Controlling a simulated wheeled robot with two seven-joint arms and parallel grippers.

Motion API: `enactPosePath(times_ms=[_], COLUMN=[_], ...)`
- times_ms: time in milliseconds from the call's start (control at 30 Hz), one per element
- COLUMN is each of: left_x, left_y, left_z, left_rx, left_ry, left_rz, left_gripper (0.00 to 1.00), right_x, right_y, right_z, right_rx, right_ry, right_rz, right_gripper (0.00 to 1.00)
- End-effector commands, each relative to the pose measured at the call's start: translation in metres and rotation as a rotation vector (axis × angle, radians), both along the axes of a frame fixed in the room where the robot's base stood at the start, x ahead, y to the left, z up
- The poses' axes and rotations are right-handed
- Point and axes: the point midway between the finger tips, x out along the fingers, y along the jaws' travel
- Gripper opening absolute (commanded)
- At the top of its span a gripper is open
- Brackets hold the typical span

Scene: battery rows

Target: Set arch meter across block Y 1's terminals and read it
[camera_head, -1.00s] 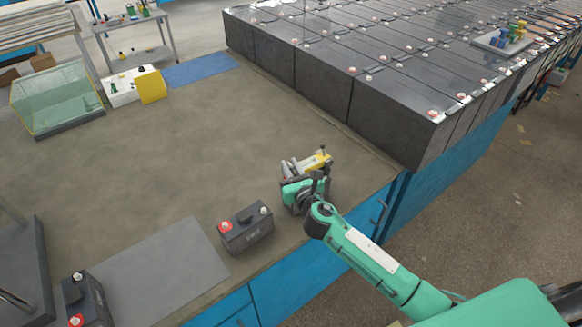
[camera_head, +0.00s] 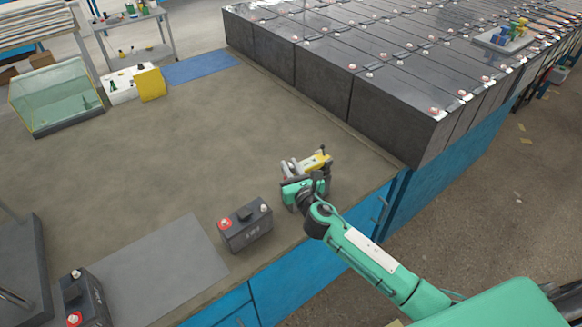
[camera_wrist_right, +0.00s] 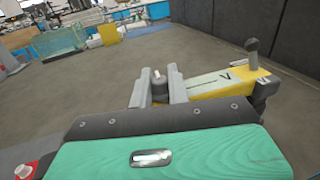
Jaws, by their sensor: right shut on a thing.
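The arch meter (camera_head: 317,161) is a yellow bar with dark posts, marked with a V in the right wrist view (camera_wrist_right: 235,82). My right gripper (camera_head: 291,168) is shut on the meter's dark upright part (camera_wrist_right: 160,88), with one grey finger on each side of it. The meter is over the bench, right of the middle block; whether it touches the bench I cannot tell. A dark battery block (camera_head: 245,226) with one red and one white terminal stands on the bench left of the gripper. Another such block (camera_head: 85,299) is at lower left. I cannot read which is Y 1. My left gripper is not in view.
Long rows of dark batteries (camera_head: 400,90) fill the upper right. A grey mat (camera_head: 155,268) lies between the two single blocks. A glass tank (camera_head: 55,98), a yellow-and-white box (camera_head: 135,86) and a blue mat (camera_head: 200,69) stand farther back. The bench middle is clear.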

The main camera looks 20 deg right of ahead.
Motion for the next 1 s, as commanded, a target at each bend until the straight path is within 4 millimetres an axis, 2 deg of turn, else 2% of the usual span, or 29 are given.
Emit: enactPosePath(times_ms=[400,433,533,567,1000], left_x=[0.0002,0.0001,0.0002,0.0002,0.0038], left_y=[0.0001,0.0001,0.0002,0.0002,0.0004], left_z=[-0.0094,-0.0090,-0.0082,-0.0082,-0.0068], left_rx=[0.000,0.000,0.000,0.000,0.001], left_ry=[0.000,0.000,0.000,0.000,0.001], left_rz=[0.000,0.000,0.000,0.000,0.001], left_gripper=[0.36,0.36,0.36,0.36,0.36], right_x=[0.0002,0.0002,0.0001,0.0001,-0.0001], right_y=[0.0001,0.0001,0.0001,0.0001,0.0001], right_z=[-0.0107,-0.0103,-0.0096,-0.0096,-0.0107], right_rx=[-0.001,-0.001,-0.001,-0.001,0.000], right_ry=[-0.001,-0.002,-0.001,-0.001,0.001], right_rz=[0.000,0.000,0.000,0.000,0.000], right_gripper=[0.00,0.19,0.39,0.43,0.43])
